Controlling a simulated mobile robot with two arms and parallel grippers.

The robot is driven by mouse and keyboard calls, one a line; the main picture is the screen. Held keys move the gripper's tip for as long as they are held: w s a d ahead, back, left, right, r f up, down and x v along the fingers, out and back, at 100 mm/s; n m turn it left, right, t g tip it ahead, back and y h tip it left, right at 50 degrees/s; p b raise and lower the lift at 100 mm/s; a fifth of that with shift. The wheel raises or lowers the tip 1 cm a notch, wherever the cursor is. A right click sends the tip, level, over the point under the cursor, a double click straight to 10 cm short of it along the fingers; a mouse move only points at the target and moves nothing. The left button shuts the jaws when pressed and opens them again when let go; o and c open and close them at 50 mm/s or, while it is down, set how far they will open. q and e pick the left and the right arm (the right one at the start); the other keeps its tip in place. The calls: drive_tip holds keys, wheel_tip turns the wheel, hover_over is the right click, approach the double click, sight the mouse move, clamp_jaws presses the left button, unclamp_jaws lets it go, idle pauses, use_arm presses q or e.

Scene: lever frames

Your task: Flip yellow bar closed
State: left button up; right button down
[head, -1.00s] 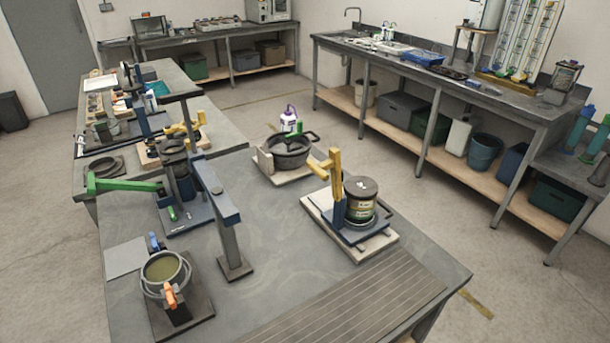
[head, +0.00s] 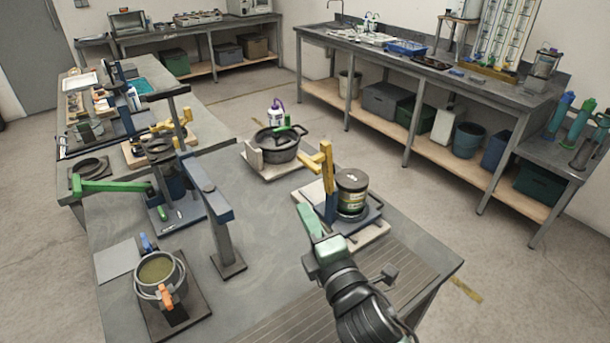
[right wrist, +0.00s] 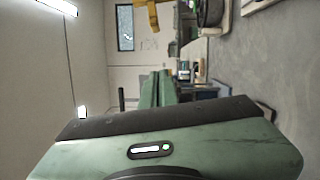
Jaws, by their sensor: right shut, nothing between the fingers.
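The yellow bar (head: 326,166) stands upright on a blue post, with a short arm sticking out to the left. It is beside a dark lidded can (head: 352,194) on a pale board (head: 368,237). My right gripper (head: 305,212) is shut and empty, in front of the board and a little left of the bar, apart from it in the picture. In the right wrist view, a yellow piece (right wrist: 148,10) shows at the top edge, beyond the green fingers (right wrist: 157,88). My left gripper is not in view.
A dark pot (head: 276,146) stands behind the bar. A bucket with an orange clip (head: 167,298) is at the front left. Ribbed table surface (head: 285,318) lies clear in front.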

drive_tip(key=w+p, duration=0.4)
drive_tip(key=w, duration=0.7)
drive_tip(key=shift+w+r+p, duration=0.3)
drive_tip(key=shift+r+p, duration=0.05)
drive_tip(key=shift+r, duration=0.05)
drive_tip(key=shift+w, duration=0.15)
